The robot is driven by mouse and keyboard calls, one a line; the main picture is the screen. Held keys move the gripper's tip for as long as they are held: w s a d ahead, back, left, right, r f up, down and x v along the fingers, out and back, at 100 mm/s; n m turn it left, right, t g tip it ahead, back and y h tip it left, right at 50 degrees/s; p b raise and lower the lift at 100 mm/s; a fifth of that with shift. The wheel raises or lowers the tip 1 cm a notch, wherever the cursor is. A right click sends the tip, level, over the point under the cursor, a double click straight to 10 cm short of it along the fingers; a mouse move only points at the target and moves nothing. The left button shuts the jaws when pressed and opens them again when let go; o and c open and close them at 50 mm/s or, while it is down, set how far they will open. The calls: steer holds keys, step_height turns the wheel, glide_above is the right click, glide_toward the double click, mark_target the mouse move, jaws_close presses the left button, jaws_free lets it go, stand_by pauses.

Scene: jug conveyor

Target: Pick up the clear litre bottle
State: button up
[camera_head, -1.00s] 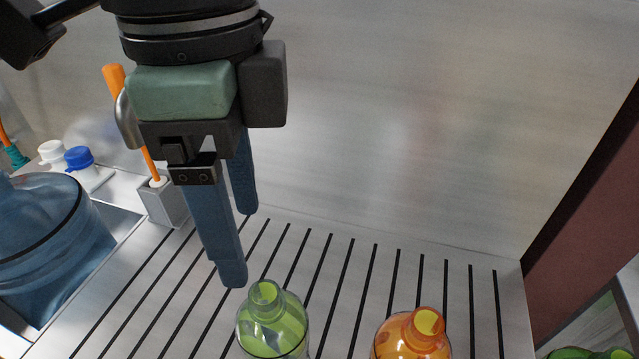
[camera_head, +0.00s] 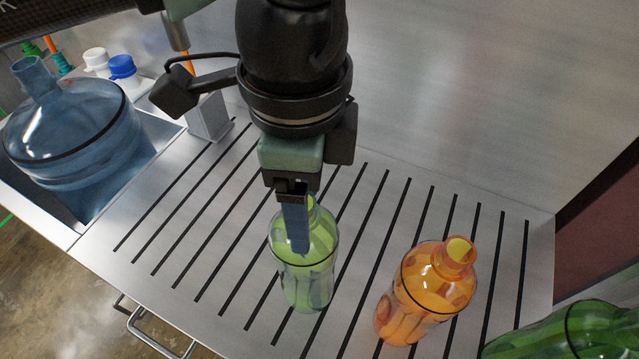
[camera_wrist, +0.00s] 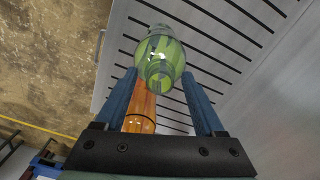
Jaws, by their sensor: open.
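A see-through pale green bottle (camera_head: 313,279) stands upright on the slotted metal top. No colourless bottle shows in either view. My gripper (camera_head: 300,235) is over this bottle from above, with one finger in front of its neck and shoulder. The other finger is mostly hidden in the head view. In the wrist view the green bottle (camera_wrist: 160,50) lies between and just beyond the tips of my open gripper (camera_wrist: 159,76), one finger to each side. I cannot tell whether either finger touches it.
A see-through orange bottle (camera_head: 425,296) stands to the right; it also shows between the fingers in the wrist view (camera_wrist: 140,108). A dark green bottle (camera_head: 580,335) is at the lower right. A large blue jug (camera_head: 75,135) sits left. A metal wall (camera_head: 480,90) rises behind.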

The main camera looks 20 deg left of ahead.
jaws_close()
steer(key=shift+r, duration=0.1)
stand_by(0.5)
